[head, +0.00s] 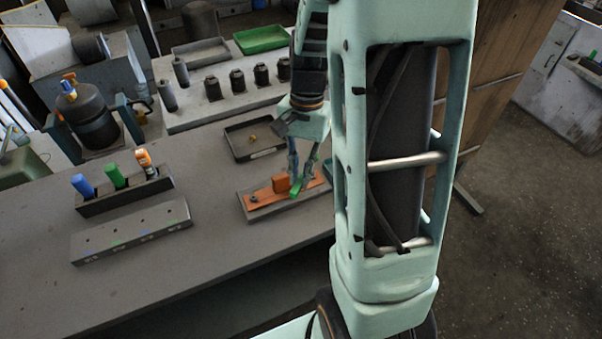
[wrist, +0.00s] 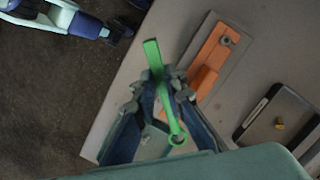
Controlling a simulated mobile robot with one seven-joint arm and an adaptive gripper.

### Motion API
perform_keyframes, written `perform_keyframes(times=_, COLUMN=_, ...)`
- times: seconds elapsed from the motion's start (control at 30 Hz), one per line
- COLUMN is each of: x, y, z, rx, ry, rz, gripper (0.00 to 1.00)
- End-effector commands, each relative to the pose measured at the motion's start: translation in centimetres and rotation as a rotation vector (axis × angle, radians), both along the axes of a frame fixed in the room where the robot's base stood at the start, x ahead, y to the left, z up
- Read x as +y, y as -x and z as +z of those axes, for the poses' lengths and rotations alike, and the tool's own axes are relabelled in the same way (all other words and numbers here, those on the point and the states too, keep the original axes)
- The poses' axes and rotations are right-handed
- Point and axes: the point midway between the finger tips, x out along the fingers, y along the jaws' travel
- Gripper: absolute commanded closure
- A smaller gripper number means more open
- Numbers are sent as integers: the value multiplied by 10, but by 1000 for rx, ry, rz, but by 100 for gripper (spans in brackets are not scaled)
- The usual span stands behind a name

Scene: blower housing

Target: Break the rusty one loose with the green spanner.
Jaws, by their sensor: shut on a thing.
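The green spanner (head: 296,192) is in my gripper (head: 302,168), low over the right part of an orange bar. In the wrist view the green spanner (wrist: 153,55) runs between the fingertips of my gripper (wrist: 166,88), its ring end towards the palm. The orange bar (head: 270,195) carries an orange block (head: 281,183) and lies on a grey plate (head: 290,207). A greyish fastener (head: 254,198) sits at the bar's left end; this fastener (wrist: 226,40) shows in the wrist view too. The bar's other end is partly hidden by my gripper. I cannot tell which fastener is rusty.
A dark tray (head: 232,150) with a small yellow piece (head: 253,138) stands behind the bar. A tool rack (head: 98,204) with blue, green and orange handles and a long grey block (head: 132,234) are at left. Several dark cylinders stand at the back. The front bench is clear.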

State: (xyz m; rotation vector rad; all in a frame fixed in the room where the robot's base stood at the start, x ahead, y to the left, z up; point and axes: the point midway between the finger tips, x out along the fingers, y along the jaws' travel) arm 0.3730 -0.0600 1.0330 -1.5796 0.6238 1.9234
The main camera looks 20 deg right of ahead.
Motion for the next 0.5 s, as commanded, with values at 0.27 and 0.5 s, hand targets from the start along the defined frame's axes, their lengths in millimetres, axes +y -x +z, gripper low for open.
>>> perform_keyframes(times=0.27, x=0, y=0, z=-22, rx=1, ry=-1, rz=0, gripper=100)
perform_keyframes(times=0.5, x=0, y=0, z=-45, rx=0, ry=0, rz=0, gripper=100)
